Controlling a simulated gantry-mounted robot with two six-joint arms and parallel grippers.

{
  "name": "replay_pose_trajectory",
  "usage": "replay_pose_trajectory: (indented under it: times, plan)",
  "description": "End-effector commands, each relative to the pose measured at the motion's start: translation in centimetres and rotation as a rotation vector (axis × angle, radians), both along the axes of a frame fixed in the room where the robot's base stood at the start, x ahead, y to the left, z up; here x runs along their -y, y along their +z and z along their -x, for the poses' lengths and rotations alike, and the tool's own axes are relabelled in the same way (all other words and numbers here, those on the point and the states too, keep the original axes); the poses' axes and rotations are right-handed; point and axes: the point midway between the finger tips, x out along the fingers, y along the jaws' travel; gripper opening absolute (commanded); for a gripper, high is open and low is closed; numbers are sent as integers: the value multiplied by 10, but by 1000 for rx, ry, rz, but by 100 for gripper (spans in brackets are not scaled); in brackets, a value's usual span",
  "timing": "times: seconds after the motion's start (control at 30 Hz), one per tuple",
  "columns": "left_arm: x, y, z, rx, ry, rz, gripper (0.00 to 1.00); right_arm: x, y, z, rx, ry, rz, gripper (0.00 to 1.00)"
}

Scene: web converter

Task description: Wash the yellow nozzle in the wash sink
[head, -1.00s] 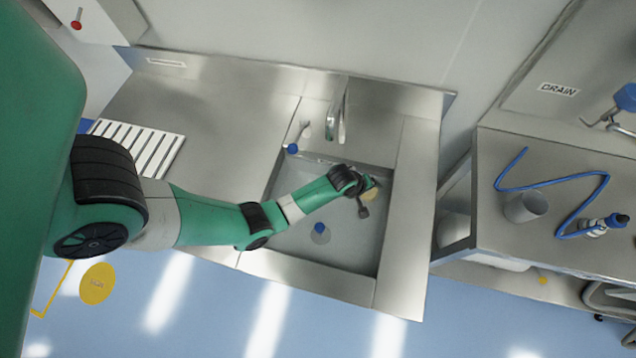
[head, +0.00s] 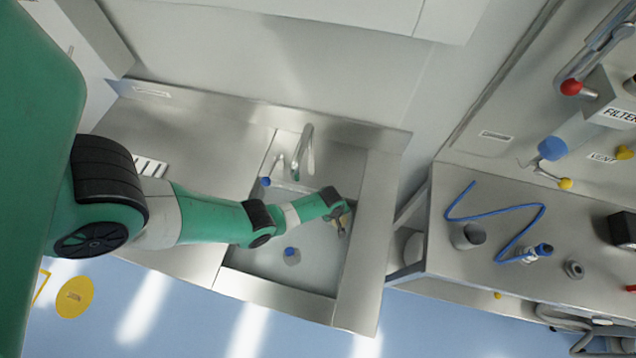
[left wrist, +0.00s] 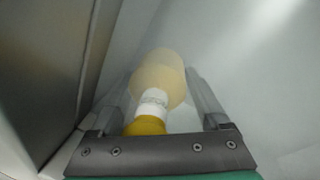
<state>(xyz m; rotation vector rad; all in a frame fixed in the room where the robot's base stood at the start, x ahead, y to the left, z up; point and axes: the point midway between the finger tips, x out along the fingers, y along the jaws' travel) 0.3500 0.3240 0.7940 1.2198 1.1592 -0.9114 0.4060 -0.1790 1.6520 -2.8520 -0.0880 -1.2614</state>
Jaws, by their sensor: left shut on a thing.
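The yellow nozzle (left wrist: 150,100) lies between the two fingers of my left gripper (left wrist: 160,95) in the left wrist view. It has a white band around its middle, and its far end looks pale and hazy, as if seen through water. My left gripper is shut on it. In the head view my left gripper (head: 342,222) is inside the wash sink (head: 318,262), near its right wall. The nozzle is mostly hidden by the gripper there. My right gripper is not in view.
A tap (head: 305,150) stands at the sink's back edge, with a blue-ended fitting (head: 266,182) beside it. A blue-topped piece (head: 291,254) is in the sink. A slatted rack (head: 150,167) lies left. A bench with a cup (head: 467,236) and blue hose (head: 512,208) stands right.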

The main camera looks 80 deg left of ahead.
Motion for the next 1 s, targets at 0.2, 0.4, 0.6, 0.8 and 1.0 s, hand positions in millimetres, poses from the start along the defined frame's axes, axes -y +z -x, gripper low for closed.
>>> replay_pose_trajectory:
  times: [0.2, 0.4, 0.6, 0.8, 1.0]
  plan:
    - [27, -17, 86, -219, 7, 71, 0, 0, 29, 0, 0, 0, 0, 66]
    - [28, 12, 86, -218, 4, 72, 0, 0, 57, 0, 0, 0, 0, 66]
    - [27, 18, 82, -209, 3, 69, 0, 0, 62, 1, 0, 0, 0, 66]
    - [27, 19, 80, -205, 2, 68, 0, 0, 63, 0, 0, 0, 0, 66]
    - [27, 20, 79, -203, 2, 68, 0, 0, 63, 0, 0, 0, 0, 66]
